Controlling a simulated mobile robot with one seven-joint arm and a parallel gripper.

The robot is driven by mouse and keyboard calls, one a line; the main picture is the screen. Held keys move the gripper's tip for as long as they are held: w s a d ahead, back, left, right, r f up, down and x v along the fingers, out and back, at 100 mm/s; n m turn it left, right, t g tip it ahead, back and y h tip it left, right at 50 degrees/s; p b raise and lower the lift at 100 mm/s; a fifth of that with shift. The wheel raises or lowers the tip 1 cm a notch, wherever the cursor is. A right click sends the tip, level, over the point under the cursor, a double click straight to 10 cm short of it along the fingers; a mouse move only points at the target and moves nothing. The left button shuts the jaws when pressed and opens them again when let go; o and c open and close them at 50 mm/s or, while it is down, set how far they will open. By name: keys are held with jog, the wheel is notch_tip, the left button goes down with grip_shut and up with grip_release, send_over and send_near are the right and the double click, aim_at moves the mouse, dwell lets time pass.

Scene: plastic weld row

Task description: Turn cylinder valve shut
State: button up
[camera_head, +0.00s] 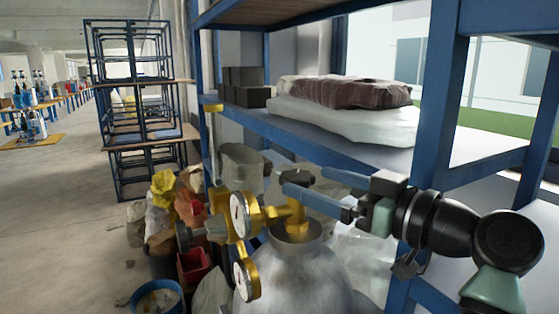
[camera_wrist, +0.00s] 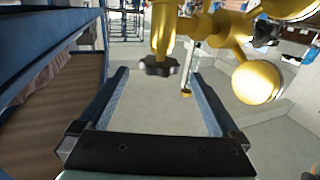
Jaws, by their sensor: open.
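The grey gas cylinder (camera_head: 292,277) stands upright at the lower middle of the head view. A brass valve (camera_head: 296,217) tops it, with a dark handwheel (camera_head: 297,177) partly hidden by my gripper. In the wrist view the dark handwheel (camera_wrist: 159,67) shows at the end of the brass stem. My gripper (camera_head: 305,180) reaches in from the right, its two blue fingers apart. In the wrist view my gripper (camera_wrist: 160,74) is open and empty, with the handwheel between the fingertips and clear space on both sides. I cannot tell if either finger touches it.
Brass regulator gauges (camera_head: 241,216) project left of the valve; one brass gauge body (camera_wrist: 258,83) is close to the right finger. A blue-framed shelf (camera_head: 424,120) with bags stands behind and right. Buckets and sacks (camera_head: 165,205) crowd the left side; the floor (camera_head: 60,220) farther left is clear.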

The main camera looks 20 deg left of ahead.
aim_at(288, 172)
jog(key=p+x, duration=0.2)
jog(key=x, duration=0.4)
jog(key=shift+w+a+r+p, duration=0.1)
jog(key=shift+a+r+p, duration=0.05)
jog(key=shift+a+p, duration=0.15)
jog(key=shift+w+a, duration=0.35)
jog(key=shift+a, duration=0.25)
jog(key=shift+c, duration=0.3)
jog(key=c, duration=1.3)
